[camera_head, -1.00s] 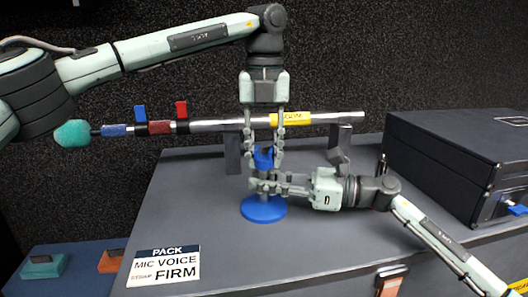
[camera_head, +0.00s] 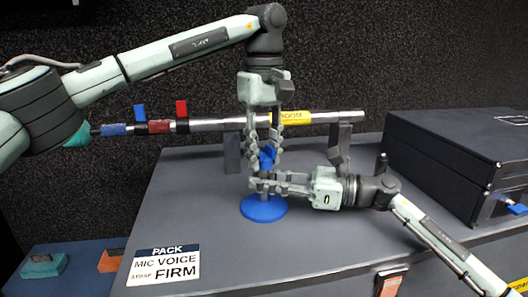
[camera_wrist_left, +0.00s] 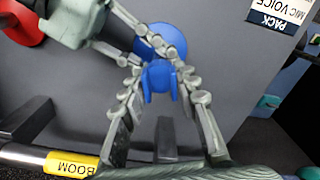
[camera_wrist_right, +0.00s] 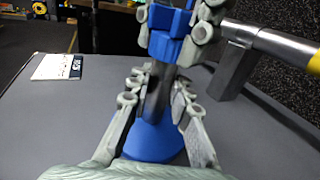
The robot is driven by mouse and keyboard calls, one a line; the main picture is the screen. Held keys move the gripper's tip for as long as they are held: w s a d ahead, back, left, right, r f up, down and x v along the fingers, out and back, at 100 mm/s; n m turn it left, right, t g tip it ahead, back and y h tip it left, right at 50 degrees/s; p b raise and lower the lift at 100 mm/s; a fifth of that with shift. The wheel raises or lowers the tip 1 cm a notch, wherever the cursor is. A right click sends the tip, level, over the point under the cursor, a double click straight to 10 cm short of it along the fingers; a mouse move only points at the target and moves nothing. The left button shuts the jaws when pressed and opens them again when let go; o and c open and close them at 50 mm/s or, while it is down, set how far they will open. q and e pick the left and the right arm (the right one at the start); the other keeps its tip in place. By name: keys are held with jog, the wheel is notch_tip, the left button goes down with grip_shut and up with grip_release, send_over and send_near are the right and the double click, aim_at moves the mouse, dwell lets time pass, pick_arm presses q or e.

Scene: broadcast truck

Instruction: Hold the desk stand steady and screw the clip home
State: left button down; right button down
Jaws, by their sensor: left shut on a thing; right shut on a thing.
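The desk stand has a round blue base (camera_head: 263,208) on the grey case top; its dark stem (camera_wrist_right: 157,95) shows in the right wrist view. The blue clip (camera_head: 266,158) sits at the top of the stem, upright; it also shows in the left wrist view (camera_wrist_left: 160,78). My left gripper (camera_head: 265,163) points down from above and is shut on the clip. My right gripper (camera_head: 258,182) reaches in from the right, low, and is shut on the stem just below the clip.
A silver boom pole (camera_head: 215,124) with a yellow BOOM label lies across dark uprights (camera_head: 340,150) close behind my left gripper. A black case (camera_head: 450,160) stands at the right. A label card (camera_head: 165,265) lies at the front left. The front of the top is mostly clear.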

pick_arm(q)
jog(key=shift+m, duration=1.2)
jog(key=c, duration=1.1)
grip_release()
jog(key=shift+c, duration=0.2)
jog(key=shift+r, duration=2.25)
jog(key=shift+o, duration=0.7)
